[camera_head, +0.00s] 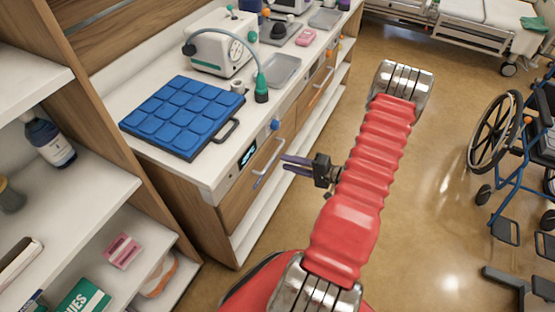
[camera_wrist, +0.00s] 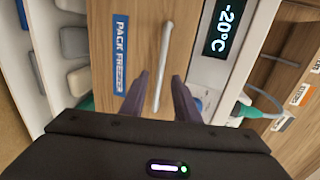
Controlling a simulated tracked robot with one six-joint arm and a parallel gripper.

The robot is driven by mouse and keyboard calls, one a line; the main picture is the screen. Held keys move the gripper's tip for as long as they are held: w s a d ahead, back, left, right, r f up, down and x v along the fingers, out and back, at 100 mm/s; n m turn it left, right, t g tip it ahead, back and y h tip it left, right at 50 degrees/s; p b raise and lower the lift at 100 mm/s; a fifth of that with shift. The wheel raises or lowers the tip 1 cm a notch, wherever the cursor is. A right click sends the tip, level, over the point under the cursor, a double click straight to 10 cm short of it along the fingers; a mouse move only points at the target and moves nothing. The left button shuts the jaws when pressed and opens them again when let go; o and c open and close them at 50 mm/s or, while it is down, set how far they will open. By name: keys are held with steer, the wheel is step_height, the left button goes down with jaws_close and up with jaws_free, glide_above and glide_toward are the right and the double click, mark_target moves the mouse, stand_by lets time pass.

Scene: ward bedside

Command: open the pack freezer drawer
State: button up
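The pack freezer drawer (camera_head: 240,197) is a wood front in the near end of the white counter unit, and looks shut. Its pale bar handle (camera_head: 268,162) also shows in the wrist view (camera_wrist: 163,60), beside a blue PACK FREEZER label (camera_wrist: 120,55). A -20°C display (camera_wrist: 222,28) sits on the other side of the handle. My gripper (camera_head: 284,164) is just in front of the handle. In the wrist view, my gripper's two dark fingers (camera_wrist: 158,92) are apart, with the lower end of the handle showing between them. I cannot tell if they touch it.
A blue quilted pad (camera_head: 180,115) lies on the countertop above the drawer, near a white machine (camera_head: 220,45) with a hose and a grey tray (camera_head: 282,70). Open shelves (camera_head: 60,190) stand at left. A wheelchair (camera_head: 520,150) is at right; the floor between is clear.

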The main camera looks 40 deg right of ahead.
steer(key=shift+x, duration=2.8)
steer(key=shift+c, duration=0.4)
jaws_close()
